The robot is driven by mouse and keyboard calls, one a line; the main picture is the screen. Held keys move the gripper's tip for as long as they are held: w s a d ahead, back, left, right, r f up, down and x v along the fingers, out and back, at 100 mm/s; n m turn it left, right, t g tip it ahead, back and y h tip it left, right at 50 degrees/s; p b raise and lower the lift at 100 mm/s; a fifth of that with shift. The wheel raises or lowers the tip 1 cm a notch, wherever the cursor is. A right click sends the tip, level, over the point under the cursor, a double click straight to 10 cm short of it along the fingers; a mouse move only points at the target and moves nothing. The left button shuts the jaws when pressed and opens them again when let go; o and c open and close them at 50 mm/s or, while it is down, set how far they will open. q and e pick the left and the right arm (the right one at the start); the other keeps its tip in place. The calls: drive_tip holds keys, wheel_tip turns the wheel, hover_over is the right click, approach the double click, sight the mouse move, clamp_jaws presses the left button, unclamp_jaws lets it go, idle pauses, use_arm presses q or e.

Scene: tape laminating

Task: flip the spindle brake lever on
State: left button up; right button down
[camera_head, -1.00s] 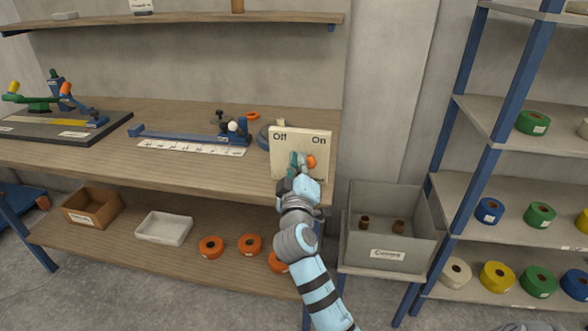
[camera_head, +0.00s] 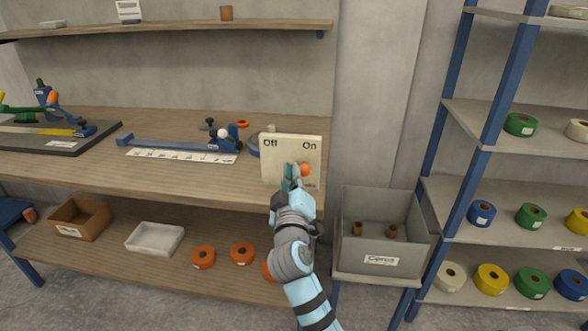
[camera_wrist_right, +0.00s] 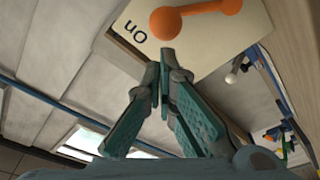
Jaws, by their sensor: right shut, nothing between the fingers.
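The spindle brake panel (camera_head: 272,173) is a cream plate at the right end of the bench, marked Off at left and On at right. The lever's orange knob (camera_head: 305,169) shows on its right half, below the word On. In the right wrist view the orange lever (camera_wrist_right: 168,22) lies across the panel, its round knob beside the word On. My right gripper (camera_head: 291,174) is in front of the panel, just left of the knob. Its fingers (camera_wrist_right: 166,62) are shut and empty, tips close to the knob; contact cannot be told. My left gripper is not in view.
A grey bin (camera_head: 382,248) with brown cores stands right of my arm. A blue rail tool (camera_head: 180,143) lies on the bench left of the panel. Orange rolls (camera_head: 203,257) and a white tray (camera_head: 155,238) are on the lower shelf. A rack of tape rolls (camera_head: 480,214) stands at right.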

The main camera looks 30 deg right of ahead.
drive_tip(key=v, duration=0.5)
drive_tip(key=shift+s+a, duration=0.15)
drive_tip(key=shift+s, duration=0.15)
